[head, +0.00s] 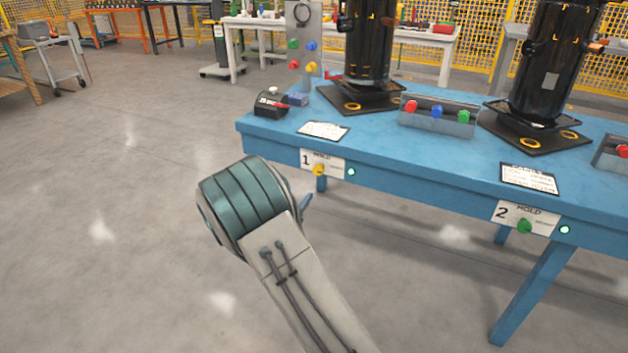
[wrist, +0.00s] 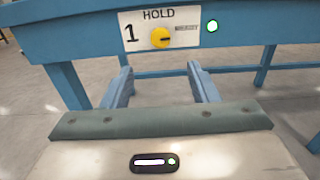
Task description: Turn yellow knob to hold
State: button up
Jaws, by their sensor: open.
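The yellow knob (wrist: 160,38) sits on a white plate (wrist: 133,17) marked "1" and "HOLD" on the front edge of the blue table. The word HOLD is above the knob, and a smaller, faint word is to its right. A dark mark on the knob seems to point right toward that word. The knob also shows in the head view (head: 319,169). My gripper (wrist: 160,68) is open and empty, its two blue fingers below the knob in the wrist view and apart from it. In the head view my wrist hides most of the gripper.
A lit green light (wrist: 212,26) is just right of the plate. A second plate with a green knob (head: 525,226) is farther right on the blue table (head: 420,164). Black cylinders and a button box (head: 437,117) stand on top. The floor in front is clear.

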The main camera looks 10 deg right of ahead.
aim_at(317, 172)
jog(key=b+x, duration=0.2)
jog(key=x, duration=0.8)
jog(key=shift+f+b, duration=0.1)
jog(key=shift+b, duration=0.3)
jog(key=shift+x, duration=0.85)
jog(key=shift+c, duration=0.3)
jog(key=c, duration=0.9)
